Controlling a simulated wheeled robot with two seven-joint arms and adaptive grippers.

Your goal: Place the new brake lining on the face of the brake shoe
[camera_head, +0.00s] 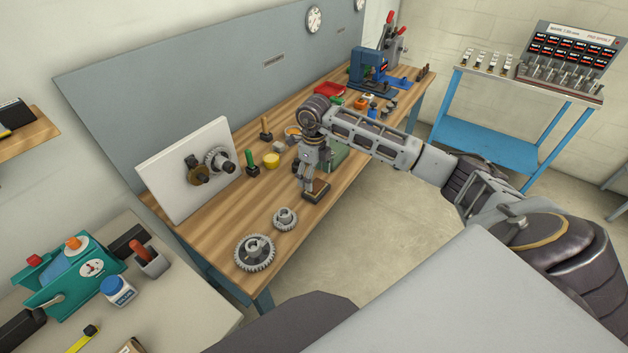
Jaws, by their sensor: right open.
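My right gripper (307,180) points down over the wooden bench, its arm coming in from the right. It is open, with its fingertips at the left side of a small dark block with a brown top (318,191) near the bench's front edge. The block may be the brake shoe with the lining on its face, but at this size I cannot tell the two apart. I cannot tell whether the fingers touch it. My left gripper is not in view.
On the bench (210,225), a large gear (255,253) and a smaller gear (285,218) lie left of the block. A white panel with gears (185,170) stands behind them. A yellow cup (271,160) and a green-handled tool (251,165) stand farther back. A green box (337,157) is partly hidden by my arm.

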